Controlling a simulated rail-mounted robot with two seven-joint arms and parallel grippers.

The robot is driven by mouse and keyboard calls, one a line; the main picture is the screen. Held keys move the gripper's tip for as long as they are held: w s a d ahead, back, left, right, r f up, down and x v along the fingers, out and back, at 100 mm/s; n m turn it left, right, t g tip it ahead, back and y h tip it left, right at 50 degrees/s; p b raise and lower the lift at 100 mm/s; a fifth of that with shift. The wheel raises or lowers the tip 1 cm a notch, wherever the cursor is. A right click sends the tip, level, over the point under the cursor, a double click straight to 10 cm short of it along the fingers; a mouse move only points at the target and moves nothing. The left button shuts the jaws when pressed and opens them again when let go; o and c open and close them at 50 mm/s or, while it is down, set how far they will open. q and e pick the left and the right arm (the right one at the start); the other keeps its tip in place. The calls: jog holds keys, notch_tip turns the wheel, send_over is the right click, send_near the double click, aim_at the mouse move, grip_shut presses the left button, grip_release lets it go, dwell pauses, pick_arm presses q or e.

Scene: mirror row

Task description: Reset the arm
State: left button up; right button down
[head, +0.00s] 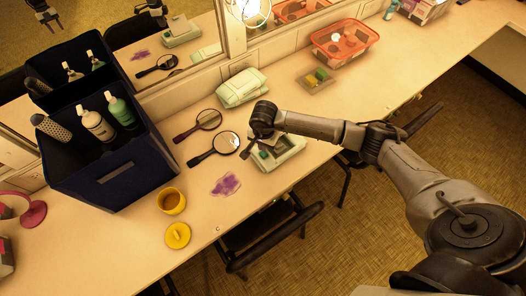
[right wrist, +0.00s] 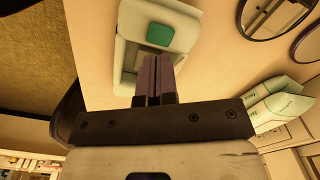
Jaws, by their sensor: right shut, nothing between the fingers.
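My right arm reaches in from the right in the head view. Its gripper (head: 248,150) points down over the counter beside a pale grey-green box (head: 290,154). In the right wrist view the two dark fingers (right wrist: 154,62) are together with nothing between them. They overlap the near part of the box, which has a green square (right wrist: 159,34) on it. I cannot tell whether the fingers touch the box. My left gripper is not directly in view.
Two hand mirrors (head: 227,142) lie left of the gripper. A purple smear (head: 226,185), yellow jar (head: 171,201) and yellow lid (head: 178,236) are nearer. A navy caddy (head: 120,175) holds bottles. Wipes packs (head: 242,88) and an orange basket (head: 345,48) stand behind. A chair (head: 275,235) is at the front edge.

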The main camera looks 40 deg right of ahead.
jog(key=shift+r+p, duration=0.45)
jog(key=shift+r, duration=0.6)
dwell(0.6)
